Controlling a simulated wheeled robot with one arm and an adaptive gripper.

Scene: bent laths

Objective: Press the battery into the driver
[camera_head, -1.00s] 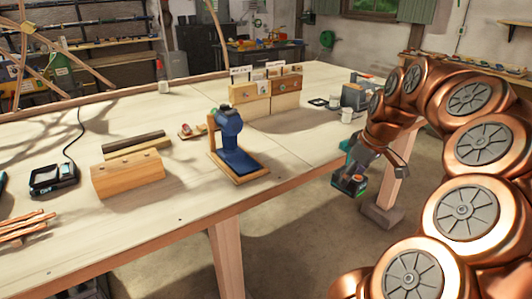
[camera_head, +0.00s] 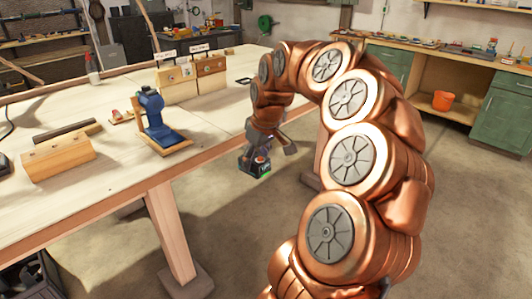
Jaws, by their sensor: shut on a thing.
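The blue driver (camera_head: 153,112) stands upright in a wooden stand (camera_head: 170,147) near the table's front edge, left of my arm. My gripper (camera_head: 258,148) hangs off the table's front edge, to the right of the driver and clear of it. It is shut on the battery (camera_head: 254,166), a dark block with green and orange marks, held below the gripper in the air. The fingers are small and partly hidden by my wrist. The driver's battery seat cannot be made out.
A drilled wooden block (camera_head: 58,158) and a dark strip (camera_head: 68,131) lie left of the driver on the table (camera_head: 115,190). Wooden boxes (camera_head: 178,82) stand behind it. Open floor lies right of the table.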

